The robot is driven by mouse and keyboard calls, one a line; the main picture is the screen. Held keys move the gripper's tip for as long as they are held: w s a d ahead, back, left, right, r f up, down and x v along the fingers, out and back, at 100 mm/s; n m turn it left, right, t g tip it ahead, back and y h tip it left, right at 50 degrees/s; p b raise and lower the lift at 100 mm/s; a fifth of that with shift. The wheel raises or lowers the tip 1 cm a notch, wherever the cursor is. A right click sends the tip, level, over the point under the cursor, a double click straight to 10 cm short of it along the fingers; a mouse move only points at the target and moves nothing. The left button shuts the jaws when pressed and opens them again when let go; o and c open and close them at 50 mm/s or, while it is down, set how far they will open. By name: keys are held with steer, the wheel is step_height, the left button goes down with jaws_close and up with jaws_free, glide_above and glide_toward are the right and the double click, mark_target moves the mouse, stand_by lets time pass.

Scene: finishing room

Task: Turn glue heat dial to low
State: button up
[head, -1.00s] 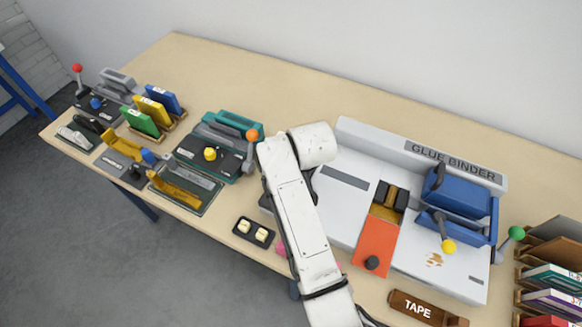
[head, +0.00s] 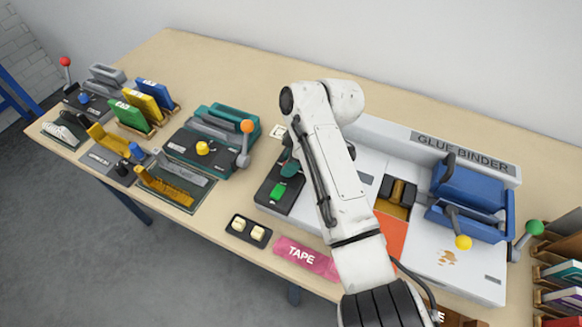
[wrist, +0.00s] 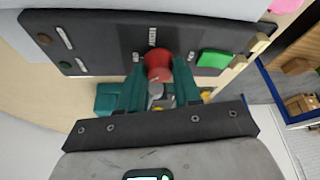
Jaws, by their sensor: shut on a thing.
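The red glue heat dial (wrist: 158,66) shows in the wrist view, standing out from a dark control panel (wrist: 105,50). My gripper (wrist: 159,78) has its two teal fingers on either side of the dial, shut on it. White marks lie around the dial on the panel; the pointer is too unclear to read its setting. In the head view the panel (head: 267,190) sits at the left end of the glue binder (head: 405,137), and my gripper (head: 290,166) is over it. The dial is hidden there by my arm and gripper.
A green button (head: 279,191) is close to my gripper on the panel. A pink tape strip (head: 305,257) and a black switch box (head: 252,231) lie in front. A teal machine with an orange-knobbed lever (head: 246,128) stands to the left. The blue clamp (head: 470,195) is at right.

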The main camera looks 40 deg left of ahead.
steer(key=n+b, duration=0.2)
steer(key=n+g+h+b, duration=0.1)
steer(key=b, duration=0.1)
steer(key=shift+w+a+f, duration=0.1)
steer(key=shift+w+f, duration=0.05)
steer(key=shift+f, duration=0.1)
steer(key=n+b, duration=0.2)
steer(key=shift+r+n+g+h+b, duration=0.15)
steer(key=shift+n+g+h+b, duration=0.15)
steer(key=shift+b, duration=0.05)
steer(key=shift+r, duration=0.1)
steer(key=o, duration=1)
steer(key=b+v, duration=0.1)
steer(key=v, duration=0.9)
steer(key=shift+w+r, duration=0.2)
steer(key=shift+r, duration=0.15)
